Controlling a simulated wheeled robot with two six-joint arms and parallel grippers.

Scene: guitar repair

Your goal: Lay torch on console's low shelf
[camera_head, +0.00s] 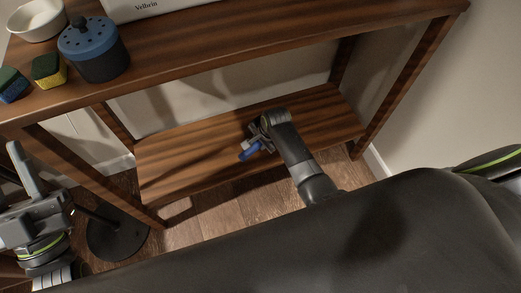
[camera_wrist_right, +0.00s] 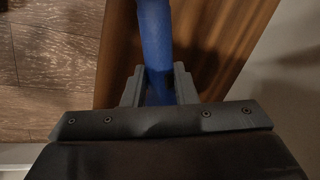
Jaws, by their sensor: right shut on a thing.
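The torch (camera_head: 249,151) is blue and sits between the fingers of my right gripper (camera_head: 261,136), over the wooden low shelf (camera_head: 180,160) of the console. In the right wrist view the blue torch (camera_wrist_right: 156,45) runs lengthwise between the two grey fingers (camera_wrist_right: 155,84), which are shut on it. The low shelf shows beneath it in that view (camera_wrist_right: 215,45). I cannot tell whether the torch touches the shelf. My left gripper (camera_head: 45,185) is at the left edge of the head view, away from the shelf; its jaw opening is unclear.
The console's upper top (camera_head: 230,40) overhangs the low shelf and carries a white bowl (camera_head: 38,20), a blue-lidded dark canister (camera_head: 95,50), sponges (camera_head: 48,70) and a white box (camera_head: 150,8). Console legs (camera_head: 405,80) flank the shelf. A dark round base (camera_head: 115,238) stands on the floor.

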